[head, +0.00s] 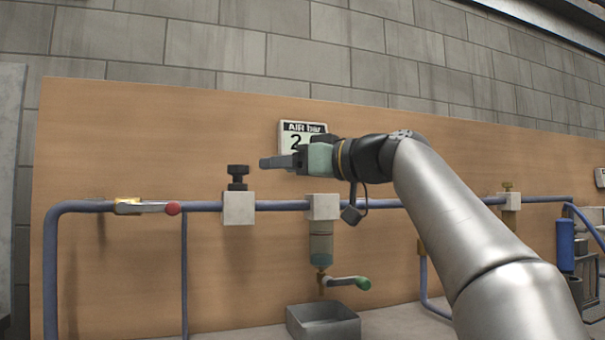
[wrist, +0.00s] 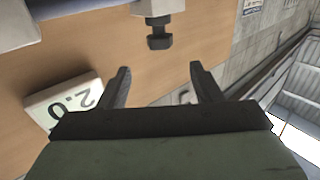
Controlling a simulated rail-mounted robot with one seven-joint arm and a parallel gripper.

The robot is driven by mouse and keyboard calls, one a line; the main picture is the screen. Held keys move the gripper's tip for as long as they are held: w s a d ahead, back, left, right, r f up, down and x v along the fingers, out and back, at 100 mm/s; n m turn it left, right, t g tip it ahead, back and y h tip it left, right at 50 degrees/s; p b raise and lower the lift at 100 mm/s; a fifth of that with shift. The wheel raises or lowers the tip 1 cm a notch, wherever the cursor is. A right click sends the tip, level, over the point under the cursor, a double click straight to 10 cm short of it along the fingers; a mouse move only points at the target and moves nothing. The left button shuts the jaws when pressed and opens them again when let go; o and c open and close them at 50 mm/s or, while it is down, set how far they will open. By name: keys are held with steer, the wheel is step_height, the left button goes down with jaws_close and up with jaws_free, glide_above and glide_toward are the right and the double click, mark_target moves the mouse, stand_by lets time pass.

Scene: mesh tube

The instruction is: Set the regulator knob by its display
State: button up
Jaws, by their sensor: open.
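The regulator is a white block (head: 238,208) on the blue pipe, with a black knob (head: 237,177) on top. The knob also shows in the wrist view (wrist: 159,34), ahead of the fingertips and between their lines, not touched. My gripper (head: 264,162) is open and empty, a little right of and above the knob, pointing left; its two fingers spread apart in the wrist view (wrist: 160,76). The display (head: 297,128) on the board reads "AIR bar" and a 2, the rest hidden by my gripper. In the wrist view the display (wrist: 66,105) reads 2.0, turned over.
Left on the pipe is a valve with a red-ended lever (head: 172,208). Right of the regulator are another white block (head: 322,207), a clear bowl (head: 320,245) and a green-ended handle (head: 362,283) above a grey tray (head: 323,322). The wooden board (head: 120,150) stands close behind.

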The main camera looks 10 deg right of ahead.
steer(key=shift+v, duration=1.75)
steer(key=shift+d, duration=0.1)
stand_by(0.8)
